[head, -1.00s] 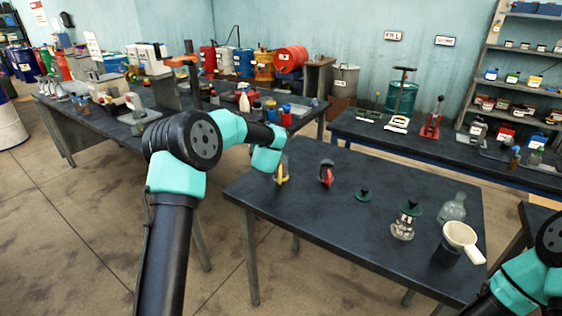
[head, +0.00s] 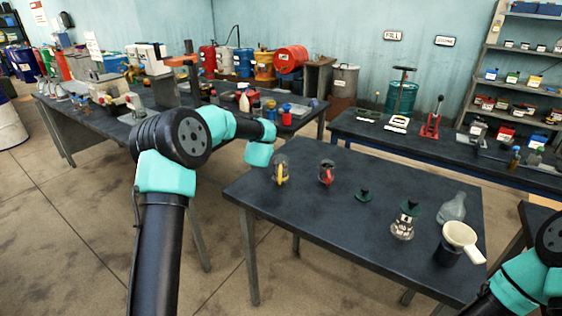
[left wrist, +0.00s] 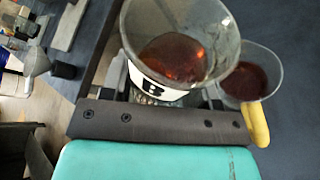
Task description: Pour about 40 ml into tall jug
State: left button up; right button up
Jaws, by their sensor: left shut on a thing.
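My left gripper (left wrist: 160,98) is shut on a clear vessel labelled B (left wrist: 205,25), with amber liquid inside, in the left wrist view. A clear jug with a yellow handle (left wrist: 258,124) and amber liquid shows just beside and beyond it. In the head view the yellow-handled jug (head: 280,171) stands upright on the front table, right of my left arm's end. The held vessel and left gripper are hidden behind my arm there. A jug with a red handle (head: 327,173) stands farther right. I cannot tell which is the tall jug. My right gripper is out of view.
A crowded bench (head: 95,125) stands behind my left arm. The table's front middle is clear.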

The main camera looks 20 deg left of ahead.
pick_arm(q)
jog(key=shift+a, duration=0.1)
dwell(0.3)
jog(key=shift+a+f+n+h, duration=0.3)
jog(key=shift+f+n, duration=0.15)
jog(key=shift+n, duration=0.05)
jog(key=shift+a+f+n+h, duration=0.15)
jog(key=shift+f+n+h, duration=0.35)
jog(key=shift+f, duration=0.4)
jog(key=shift+f, duration=0.15)
jog(key=shift+a+f+n+h, duration=0.2)
jog(key=shift+f+n+h, duration=0.2)
jog(key=shift+f+n, duration=0.55)
jog(key=shift+n+t+h, duration=0.45)
jog(key=shift+t+h, duration=0.05)
jog(key=shift+h, duration=0.1)
jog(key=shift+a+f+b, duration=0.1)
jog(key=shift+f+b, duration=0.25)
jog(key=shift+f, duration=2.4)
